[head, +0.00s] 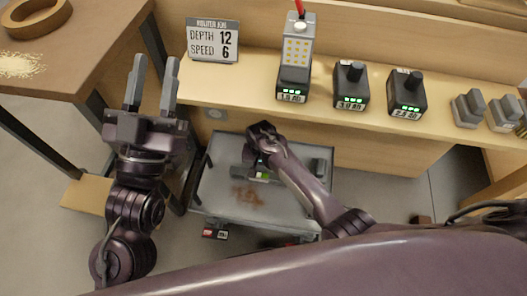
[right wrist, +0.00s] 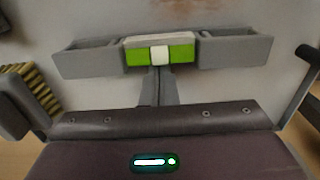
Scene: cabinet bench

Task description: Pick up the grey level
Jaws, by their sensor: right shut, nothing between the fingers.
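The grey level (right wrist: 232,53) lies across the top of the right wrist view, a grey bar with a green middle and a white vial. In the head view its green part (head: 263,176) shows over the grey cart top, with much of it hidden by my right arm. My right gripper (right wrist: 157,75) is shut and empty, its fingers together at the near side of the level's middle. I cannot tell whether they touch it. In the head view the right fingertips are hidden under the wrist. My left gripper (head: 153,75) is open and empty, left of the cart.
The cart top (head: 215,180) carries a brown stain (head: 248,196). Above it, a bench shelf holds a router sign (head: 213,41), a work light (head: 297,52) on a battery, two more batteries (head: 351,86) and grey blocks (head: 468,108). A wooden table (head: 85,45) stands at upper left.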

